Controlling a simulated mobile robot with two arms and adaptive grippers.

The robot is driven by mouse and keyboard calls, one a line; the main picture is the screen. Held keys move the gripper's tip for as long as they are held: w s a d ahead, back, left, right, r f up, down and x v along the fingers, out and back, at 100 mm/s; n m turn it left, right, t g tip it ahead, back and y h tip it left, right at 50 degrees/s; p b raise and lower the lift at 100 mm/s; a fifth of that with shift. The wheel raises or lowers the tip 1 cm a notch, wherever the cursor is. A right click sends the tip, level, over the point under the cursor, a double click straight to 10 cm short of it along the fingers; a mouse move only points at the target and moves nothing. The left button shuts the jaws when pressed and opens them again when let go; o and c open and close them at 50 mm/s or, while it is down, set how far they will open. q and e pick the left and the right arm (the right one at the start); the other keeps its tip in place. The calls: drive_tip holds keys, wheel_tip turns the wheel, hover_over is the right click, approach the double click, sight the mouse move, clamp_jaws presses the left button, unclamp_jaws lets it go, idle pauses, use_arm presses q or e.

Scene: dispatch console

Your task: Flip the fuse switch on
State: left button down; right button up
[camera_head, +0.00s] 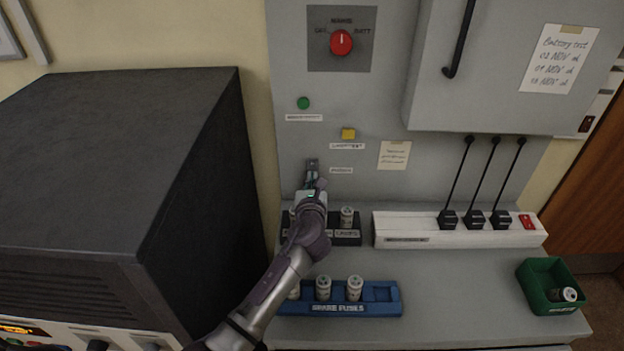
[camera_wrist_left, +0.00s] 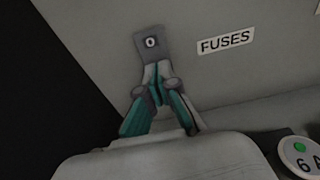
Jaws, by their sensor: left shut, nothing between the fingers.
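The fuse switch (camera_head: 312,164) is a small grey plate on the grey wall panel, left of a small label (camera_head: 348,170). In the left wrist view the switch (camera_wrist_left: 151,42) shows a white 0 mark, and the label (camera_wrist_left: 226,41) reads FUSES. My left gripper (camera_head: 311,183) is shut and empty. In the left wrist view its closed fingertips (camera_wrist_left: 157,72) are at the lower part of the switch and cover it. I cannot tell whether they touch it. Any lever is hidden. My right gripper is not in view.
Below my gripper is a dark fuse holder (camera_head: 347,238) with a fuse (camera_head: 347,217). A blue spare-fuses tray (camera_head: 340,309) stands in front. A white power strip (camera_head: 405,229) with plugs and a green bin (camera_head: 547,283) are to the right. A large dark cabinet (camera_head: 110,150) fills the left.

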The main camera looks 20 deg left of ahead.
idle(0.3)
use_arm(q)
drive_tip(key=shift+f+b+v, duration=0.2)
drive_tip(key=shift+b+v, duration=0.45)
drive_tip(key=shift+v, duration=3.2)
